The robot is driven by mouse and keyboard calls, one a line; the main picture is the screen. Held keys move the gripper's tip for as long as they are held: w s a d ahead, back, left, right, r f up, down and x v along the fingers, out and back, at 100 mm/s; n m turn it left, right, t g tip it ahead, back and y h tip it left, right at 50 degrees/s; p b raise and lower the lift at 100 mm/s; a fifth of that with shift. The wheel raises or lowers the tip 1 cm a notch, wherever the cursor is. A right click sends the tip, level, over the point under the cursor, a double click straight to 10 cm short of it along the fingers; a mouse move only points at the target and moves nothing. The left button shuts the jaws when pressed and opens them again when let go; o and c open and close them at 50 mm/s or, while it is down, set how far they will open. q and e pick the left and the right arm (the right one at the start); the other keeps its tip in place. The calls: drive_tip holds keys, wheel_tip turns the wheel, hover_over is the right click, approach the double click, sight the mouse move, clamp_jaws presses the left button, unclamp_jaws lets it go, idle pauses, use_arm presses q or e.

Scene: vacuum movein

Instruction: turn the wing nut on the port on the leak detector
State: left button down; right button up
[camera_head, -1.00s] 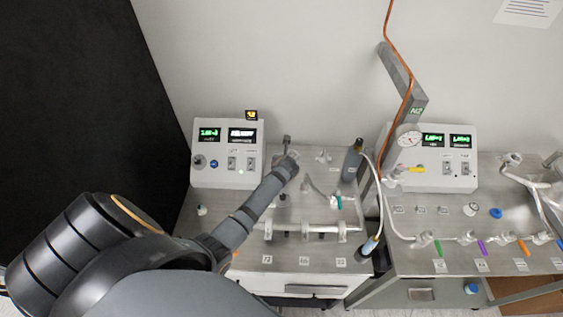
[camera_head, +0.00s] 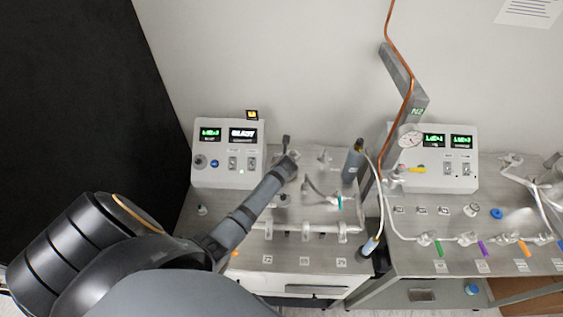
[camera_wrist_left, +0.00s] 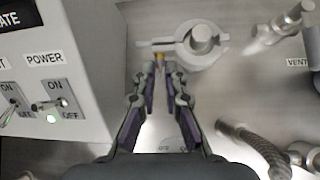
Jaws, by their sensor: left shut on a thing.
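The leak detector (camera_head: 225,174) is a pale box with two green and white displays, at the back left of the left bench. In the left wrist view its port (camera_wrist_left: 203,38) is a round metal fitting with a clamp around it. The small brass-coloured wing nut (camera_wrist_left: 159,58) sits at the clamp's near side, partly hidden by my fingertips. My left gripper (camera_wrist_left: 165,70) has its fingertips close together, shut on the wing nut. In the head view my left gripper (camera_head: 287,143) is at the port, which the arm largely hides. My right gripper is not in view.
Power switches (camera_wrist_left: 50,104) on the detector panel are left of my fingers. A braided metal hose (camera_wrist_left: 262,148) and a fitting marked VENT (camera_wrist_left: 268,38) are to the right. In the head view a grey cylinder (camera_head: 353,164) stands right of my arm, and pipe fittings (camera_head: 305,227) line the bench front.

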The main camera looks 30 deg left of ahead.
use_arm(q)
drive_tip(key=c, duration=1.4)
unclamp_jaws()
drive_tip(key=shift+c, duration=0.2)
drive_tip(key=v, duration=0.8)
drive_tip(key=shift+s+f, duration=0.1)
drive_tip(key=shift+f, duration=0.05)
